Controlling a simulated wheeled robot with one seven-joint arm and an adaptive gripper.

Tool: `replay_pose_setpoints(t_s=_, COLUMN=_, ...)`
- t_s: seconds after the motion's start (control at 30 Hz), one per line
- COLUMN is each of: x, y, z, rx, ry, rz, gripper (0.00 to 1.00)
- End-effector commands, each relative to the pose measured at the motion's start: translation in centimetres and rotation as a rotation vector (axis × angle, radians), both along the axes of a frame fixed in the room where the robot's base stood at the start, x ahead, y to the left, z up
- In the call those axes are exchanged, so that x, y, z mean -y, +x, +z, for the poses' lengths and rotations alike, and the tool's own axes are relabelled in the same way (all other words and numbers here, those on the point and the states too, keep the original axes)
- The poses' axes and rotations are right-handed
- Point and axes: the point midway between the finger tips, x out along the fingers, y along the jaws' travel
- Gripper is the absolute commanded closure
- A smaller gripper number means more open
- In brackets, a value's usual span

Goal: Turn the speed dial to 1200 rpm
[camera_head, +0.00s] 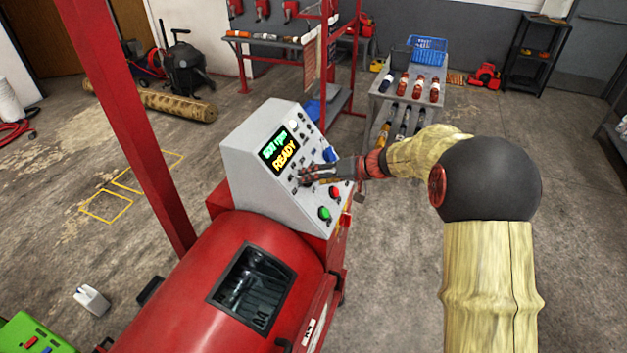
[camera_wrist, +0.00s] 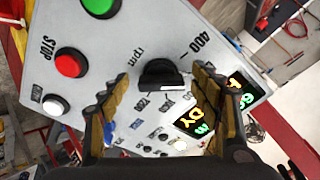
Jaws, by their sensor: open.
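The speed dial (camera_wrist: 160,74) is a black knob on the light grey sloped control panel (camera_wrist: 200,22). In the wrist view it sits between the two fingers of my gripper (camera_wrist: 161,80), which is open with a finger on each side. Contact cannot be told. "400" and "rpm" are printed near the dial; other markings below it are small. In the head view my gripper (camera_head: 307,174) is at the panel face and hides the dial. The panel's display (camera_head: 279,149) shows a green rpm figure, apparently in the 600s, and yellow "READY".
A red STOP button (camera_wrist: 71,62), a white button (camera_wrist: 55,105) and a green button (camera_wrist: 101,5) are near my fingers. The red drum machine (camera_head: 220,275) carries the panel.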

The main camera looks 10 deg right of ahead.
Motion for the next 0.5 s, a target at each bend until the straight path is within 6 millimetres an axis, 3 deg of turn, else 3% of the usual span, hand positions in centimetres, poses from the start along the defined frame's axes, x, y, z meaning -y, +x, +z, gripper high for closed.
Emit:
replay_pose_setpoints(t_s=0.4, x=-0.7, y=0.61, z=-0.59, rx=0.0, ry=0.0, rz=0.0, gripper=0.36)
replay_pose_setpoints(t_s=0.5, x=-0.69, y=0.61, z=-0.59, rx=-0.001, ry=0.001, rz=-0.001, gripper=0.42)
